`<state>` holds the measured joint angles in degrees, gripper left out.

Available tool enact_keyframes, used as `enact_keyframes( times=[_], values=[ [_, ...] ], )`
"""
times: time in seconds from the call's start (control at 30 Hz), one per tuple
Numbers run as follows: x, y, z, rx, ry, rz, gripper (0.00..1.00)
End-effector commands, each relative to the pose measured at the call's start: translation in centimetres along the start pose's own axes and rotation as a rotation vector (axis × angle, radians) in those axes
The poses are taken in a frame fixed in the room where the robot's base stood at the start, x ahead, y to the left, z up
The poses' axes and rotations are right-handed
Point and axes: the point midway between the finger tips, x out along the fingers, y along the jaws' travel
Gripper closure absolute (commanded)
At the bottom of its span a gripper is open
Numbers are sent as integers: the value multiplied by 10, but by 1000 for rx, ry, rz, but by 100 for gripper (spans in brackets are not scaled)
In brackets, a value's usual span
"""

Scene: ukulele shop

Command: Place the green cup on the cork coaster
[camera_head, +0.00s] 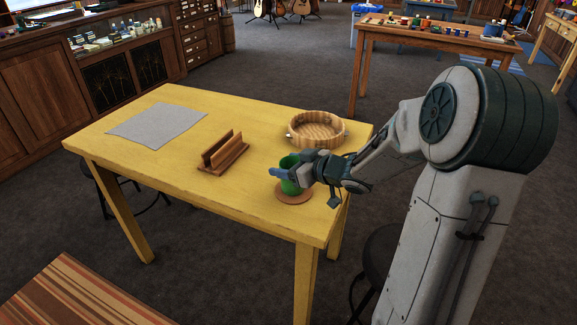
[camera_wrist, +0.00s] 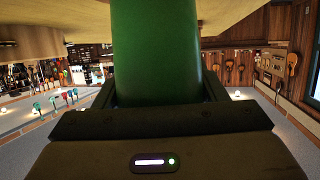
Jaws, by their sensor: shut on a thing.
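The green cup (camera_head: 290,175) is held upright by my gripper (camera_head: 285,174) at the right end of the yellow table. The round brown cork coaster (camera_head: 294,199) lies on the table directly below the cup. The cup is on or just above the coaster; I cannot tell whether they touch. In the wrist view the green cup (camera_wrist: 157,55) fills the middle between the fingers of my gripper (camera_wrist: 160,95), which are shut on it. The coaster does not show clearly in the wrist view.
On the yellow table (camera_head: 120,156), a round wooden tray (camera_head: 317,131) stands behind the cup, a wooden slotted holder (camera_head: 223,152) to its left, and a grey cloth (camera_head: 157,124) lies at the far left. The table's front right is clear. A dark stool (camera_head: 378,262) stands by the table's right side.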

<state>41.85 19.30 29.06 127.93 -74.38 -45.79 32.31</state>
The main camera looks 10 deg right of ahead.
Motion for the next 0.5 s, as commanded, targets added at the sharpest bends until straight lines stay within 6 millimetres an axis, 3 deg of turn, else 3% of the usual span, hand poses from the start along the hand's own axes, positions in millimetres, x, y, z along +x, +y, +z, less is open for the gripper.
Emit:
enact_keyframes(
  times=[0.2, 0.23, 0.3, 0.5],
  values=[
    [1, 0, 3, 0, 0, -1, 60],
    [1, 0, 4, 0, 0, -1, 32],
    [1, 0, 3, 0, 0, -1, 13],
    [1, 0, 3, 0, 0, -1, 13]
  ],
)
